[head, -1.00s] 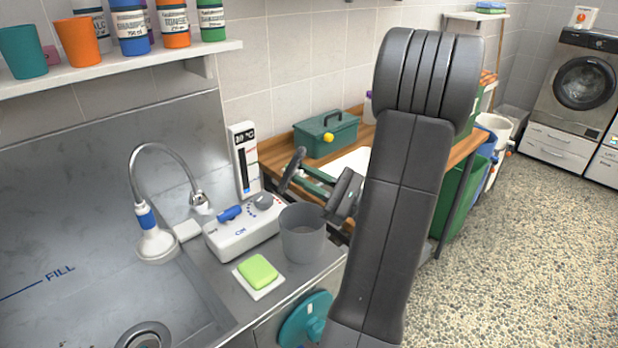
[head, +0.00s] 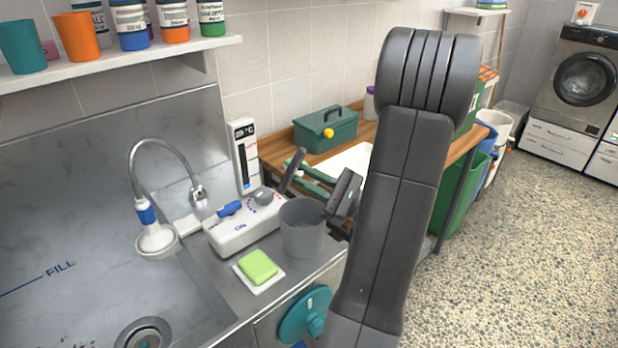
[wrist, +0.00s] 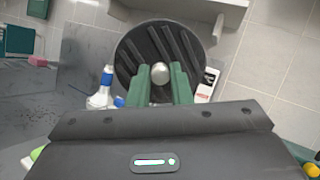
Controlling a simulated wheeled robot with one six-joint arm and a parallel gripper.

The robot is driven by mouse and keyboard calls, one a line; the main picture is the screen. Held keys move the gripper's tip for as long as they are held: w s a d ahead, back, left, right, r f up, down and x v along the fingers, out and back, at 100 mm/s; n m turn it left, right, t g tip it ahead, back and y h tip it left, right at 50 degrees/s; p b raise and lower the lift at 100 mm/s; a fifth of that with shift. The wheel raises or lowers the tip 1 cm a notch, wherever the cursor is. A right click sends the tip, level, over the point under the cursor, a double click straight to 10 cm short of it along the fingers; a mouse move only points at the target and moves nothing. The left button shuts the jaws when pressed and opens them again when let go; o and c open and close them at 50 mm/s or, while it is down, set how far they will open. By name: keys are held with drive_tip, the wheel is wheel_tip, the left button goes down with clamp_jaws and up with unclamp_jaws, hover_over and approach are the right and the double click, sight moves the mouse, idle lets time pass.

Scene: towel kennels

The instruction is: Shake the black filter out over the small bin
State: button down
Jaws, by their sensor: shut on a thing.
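The black filter (wrist: 160,62) is a ribbed dark disc with a pale round knob (wrist: 160,72) at its middle. My gripper (wrist: 161,80) has its two green fingers closed on that knob. In the head view the filter (head: 293,170) shows nearly edge-on, tilted, at the tips of my green fingers (head: 306,178). The small bin (head: 302,236) is a grey open tub on the counter by the sink. The filter appears just above and slightly left of its rim; the depth between them is hard to tell. The bin's inside looks dark.
A white control box (head: 240,232) with a blue lever and grey knob stands left of the bin. A green sponge (head: 258,267) lies in front. The faucet (head: 160,190) and sink (head: 70,260) are left. A green toolbox (head: 326,131) sits behind.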

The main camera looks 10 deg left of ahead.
sight(300, 161)
wheel_tip(300, 161, up, 3)
drive_tip(key=p, duration=0.2)
drive_tip(key=shift+r+p, duration=0.1)
drive_tip(key=shift+p, duration=0.3)
wheel_tip(300, 161, down, 3)
drive_tip(key=shift+f+b, duration=0.15)
drive_tip(key=shift+b, duration=0.95)
drive_tip(key=shift+f+b, duration=0.2)
drive_tip(key=shift+b, duration=0.9)
